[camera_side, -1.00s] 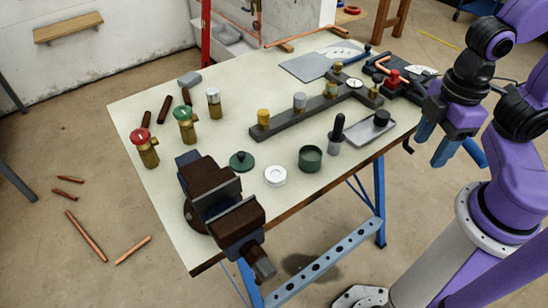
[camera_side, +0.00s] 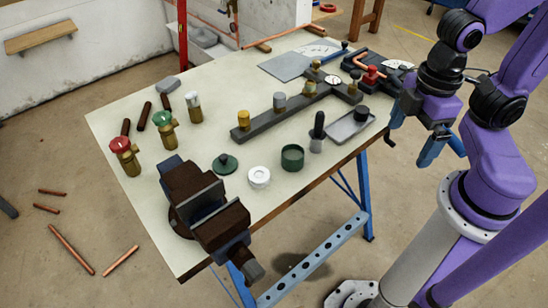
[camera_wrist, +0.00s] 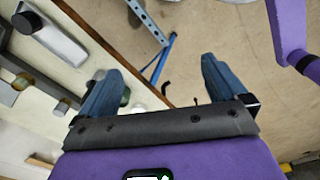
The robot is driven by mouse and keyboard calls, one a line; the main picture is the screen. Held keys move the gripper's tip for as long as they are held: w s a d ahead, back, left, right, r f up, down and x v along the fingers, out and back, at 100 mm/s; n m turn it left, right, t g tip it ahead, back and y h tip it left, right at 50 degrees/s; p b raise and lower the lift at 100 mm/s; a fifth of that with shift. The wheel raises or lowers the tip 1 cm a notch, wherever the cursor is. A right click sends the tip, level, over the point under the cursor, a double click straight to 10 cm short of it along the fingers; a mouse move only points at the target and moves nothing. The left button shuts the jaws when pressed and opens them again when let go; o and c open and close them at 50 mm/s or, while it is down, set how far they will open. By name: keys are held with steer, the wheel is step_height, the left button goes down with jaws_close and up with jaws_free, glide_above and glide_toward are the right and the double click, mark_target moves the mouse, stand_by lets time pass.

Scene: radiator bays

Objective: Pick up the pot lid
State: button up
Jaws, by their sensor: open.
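The pot lid, a dark green disc with a small knob (camera_side: 225,163), lies flat on the pale bench top, just right of the vise. A dark green open pot (camera_side: 292,157) stands to its right, with a white round piece (camera_side: 259,177) between them. My gripper (camera_side: 440,150) is beyond the bench's right edge, well away from the lid, with nothing held. In the wrist view its two blue fingers (camera_wrist: 160,65) are spread wide over floor and bench edge. A green bit shows behind the left finger there; I cannot tell what it is.
The brown vise (camera_side: 205,200) stands tall left of the lid. A dark manifold bar (camera_side: 285,118) with fittings lies behind. A black-handled tool (camera_side: 318,132) and a grey tray (camera_side: 349,126) stand between my gripper and the pot. Valves (camera_side: 125,155) stand at left.

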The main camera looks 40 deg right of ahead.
steer(key=m, duration=2.6)
glide_above(222, 157)
step_height(222, 157, down, 12)
steer(key=shift+w+d+f, duration=0.1)
steer(key=shift+w+f, duration=0.05)
steer(key=shift+f, duration=0.05)
steer(key=shift+s+f, duration=0.2)
steer(key=shift+f, duration=2.55)
steer(key=shift+c, duration=0.3)
steer(key=c, duration=1)
